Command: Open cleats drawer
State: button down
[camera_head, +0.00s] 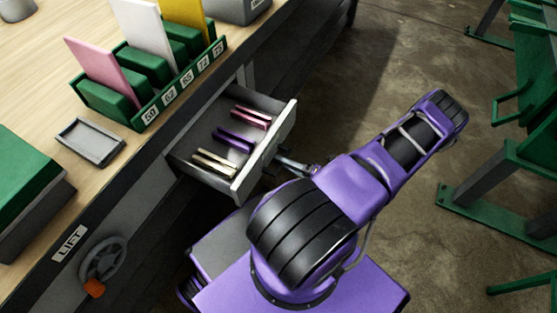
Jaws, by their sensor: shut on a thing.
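The grey drawer (289,125) stands pulled out from the front of the workbench. Inside lie several thin strips: pink ones (249,118), purple ones (233,140) and cream ones (214,163). My gripper (272,156) is at the drawer's outer front face, shut on what looks like its handle.
The wooden benchtop (45,60) carries a green numbered rack (130,112) with coloured cards and a small grey tray (90,142). A handwheel (103,262) sits below the LIFT label. Green metal frames (520,165) stand at right. Concrete floor (345,90) is open between.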

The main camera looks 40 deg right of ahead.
jog(key=c, duration=0.8)
grip_release()
jog(key=shift+c, duration=0.2)
jog(key=v, duration=1.7)
jog(key=shift+s+b, duration=0.2)
jog(key=shift+b, duration=0.15)
jog(key=shift+d, duration=0.1)
